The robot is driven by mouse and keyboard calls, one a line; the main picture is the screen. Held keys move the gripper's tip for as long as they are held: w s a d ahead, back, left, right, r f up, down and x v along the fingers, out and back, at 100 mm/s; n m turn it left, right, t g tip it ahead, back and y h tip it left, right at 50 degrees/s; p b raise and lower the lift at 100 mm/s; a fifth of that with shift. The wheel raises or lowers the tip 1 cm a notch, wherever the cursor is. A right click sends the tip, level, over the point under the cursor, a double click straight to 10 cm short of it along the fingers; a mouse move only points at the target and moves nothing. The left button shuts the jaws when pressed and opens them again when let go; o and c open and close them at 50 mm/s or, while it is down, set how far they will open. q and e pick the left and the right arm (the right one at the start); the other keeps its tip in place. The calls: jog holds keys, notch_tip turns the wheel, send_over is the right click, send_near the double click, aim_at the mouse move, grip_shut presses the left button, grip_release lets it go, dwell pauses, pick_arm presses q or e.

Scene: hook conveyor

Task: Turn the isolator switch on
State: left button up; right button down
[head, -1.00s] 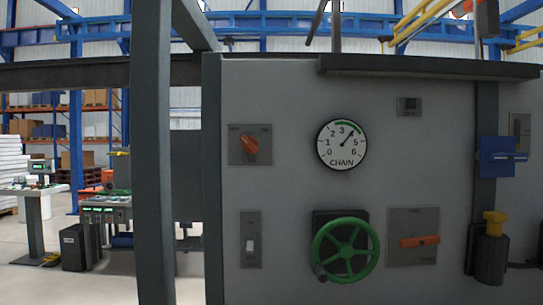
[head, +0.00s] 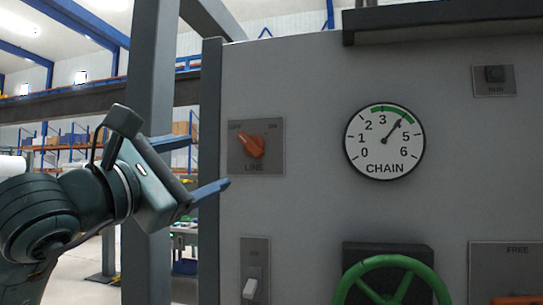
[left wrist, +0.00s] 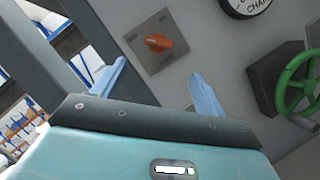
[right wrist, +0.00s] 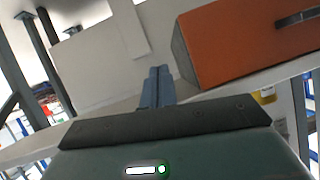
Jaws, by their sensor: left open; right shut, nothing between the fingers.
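The isolator switch is an orange rotary knob (head: 251,146) on a grey plate marked OFF, ON and LINE, on the grey panel. The knob is tilted toward the OFF side at upper left. It also shows in the left wrist view (left wrist: 158,43), beyond the fingertips. My left gripper (head: 209,162) is open, with its blue fingers pointing at the panel. It is left of the knob in the head view and appears apart from it. My right gripper (right wrist: 158,72) is shut and empty; it is outside the head view.
A CHAIN gauge (head: 385,141) is right of the switch. Below are a white toggle switch (head: 250,288) and a green handwheel (head: 392,268). A grey post (head: 150,70) stands behind my left arm. A large orange block (right wrist: 245,45) is near my right gripper.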

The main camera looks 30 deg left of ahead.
aim_at(247, 146)
pick_arm(q)
jog(key=p+x, duration=0.1)
jog(key=x, duration=0.3)
jog(key=p+x, duration=0.2)
jog(key=x, duration=0.2)
jog(key=p+x, duration=0.1)
jog(key=x, duration=0.3)
jog(key=shift+s+r, duration=0.15)
jog(key=shift+r, duration=0.1)
jog(key=shift+w+p, duration=0.3)
jog(key=shift+w, duration=0.1)
pick_arm(e)
jog(key=shift+s+d+r+n+g, duration=0.15)
jog(key=shift+s+r+n, duration=0.15)
jog(key=shift+r, duration=0.25)
jog(key=shift+s+r+n+g, duration=0.2)
jog(key=shift+s+r, duration=0.1)
jog(key=shift+r, duration=0.25)
pick_arm(q)
jog(key=c, duration=1)
pick_arm(e)
jog(key=shift+w+r, duration=0.1)
